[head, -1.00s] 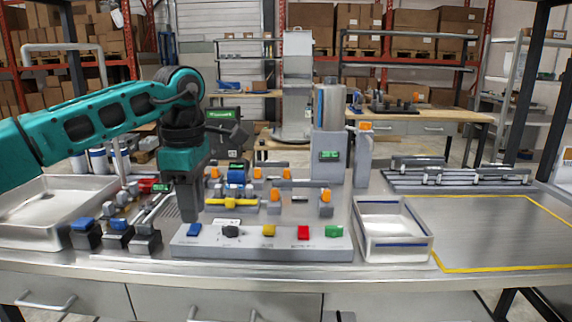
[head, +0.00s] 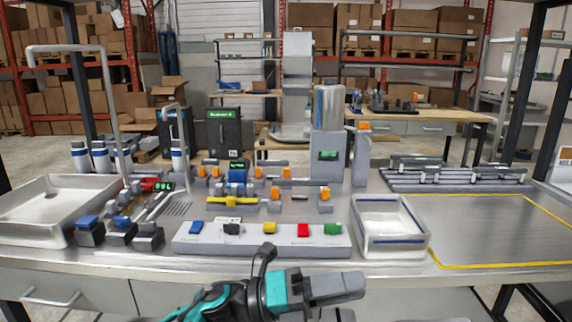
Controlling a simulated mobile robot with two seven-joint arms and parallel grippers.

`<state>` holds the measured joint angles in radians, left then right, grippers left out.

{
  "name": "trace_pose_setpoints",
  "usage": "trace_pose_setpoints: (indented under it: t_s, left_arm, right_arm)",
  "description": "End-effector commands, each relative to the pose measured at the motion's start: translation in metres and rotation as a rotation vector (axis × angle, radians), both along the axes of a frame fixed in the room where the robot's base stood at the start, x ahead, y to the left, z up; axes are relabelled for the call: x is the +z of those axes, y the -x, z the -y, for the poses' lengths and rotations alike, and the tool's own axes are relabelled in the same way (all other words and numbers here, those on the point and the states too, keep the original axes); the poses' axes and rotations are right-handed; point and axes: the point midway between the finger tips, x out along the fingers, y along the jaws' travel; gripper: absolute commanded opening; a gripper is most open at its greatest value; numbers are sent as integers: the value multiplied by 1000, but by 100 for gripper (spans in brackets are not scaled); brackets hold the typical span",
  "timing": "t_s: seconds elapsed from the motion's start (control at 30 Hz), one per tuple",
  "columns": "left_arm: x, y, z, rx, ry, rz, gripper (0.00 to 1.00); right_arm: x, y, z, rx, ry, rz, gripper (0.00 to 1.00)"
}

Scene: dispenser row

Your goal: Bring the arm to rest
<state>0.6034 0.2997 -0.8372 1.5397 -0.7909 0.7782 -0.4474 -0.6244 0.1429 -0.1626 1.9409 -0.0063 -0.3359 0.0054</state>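My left arm comes in from the bottom left, low in front of the bench. Its teal and black wrist leads to my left gripper (head: 345,286), whose grey fingers point right. The gripper is in front of the drawers, below the bench's front edge and apart from the panel. I see no object at its fingers, but the side-on angle does not show whether they are apart. My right gripper cannot be made out. A small dark shape at the bottom edge is too little to identify.
A grey panel (head: 262,250) with several coloured controls stands at the bench front. A metal tray (head: 30,233) is on the left, a white bin (head: 396,246) right of the panel. Dispensers (head: 331,160) stand behind. The yellow-outlined area (head: 490,230) at right is clear.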

Motion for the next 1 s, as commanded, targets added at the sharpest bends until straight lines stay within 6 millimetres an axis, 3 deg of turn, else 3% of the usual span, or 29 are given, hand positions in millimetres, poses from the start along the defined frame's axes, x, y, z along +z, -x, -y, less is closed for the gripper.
trace_pose_setpoints:
  t_s: [0.13,0.23,0.43,0.57,0.7,0.83,1.0]
  left_arm:
    - [-16,-15,-26,193,216,-385,27]
    - [-40,-25,-55,328,344,-648,27]
    - [-121,-22,-127,604,576,-1179,27]
    - [-187,7,-177,793,713,-1515,27]
    - [-249,58,-222,979,837,-1822,27]
    - [-283,99,-248,1098,913,-2004,27]
    - [-299,124,-260,1164,954,-2099,27]
  right_arm:
    - [1,1,0,0,0,-1,43]
    - [1,1,0,0,0,-2,43]
    - [2,1,0,0,0,-2,43]
    - [2,1,0,0,0,-2,43]
    - [3,1,0,0,0,-2,43]
    - [3,1,0,0,0,-2,43]
    - [3,1,0,0,0,-2,43]
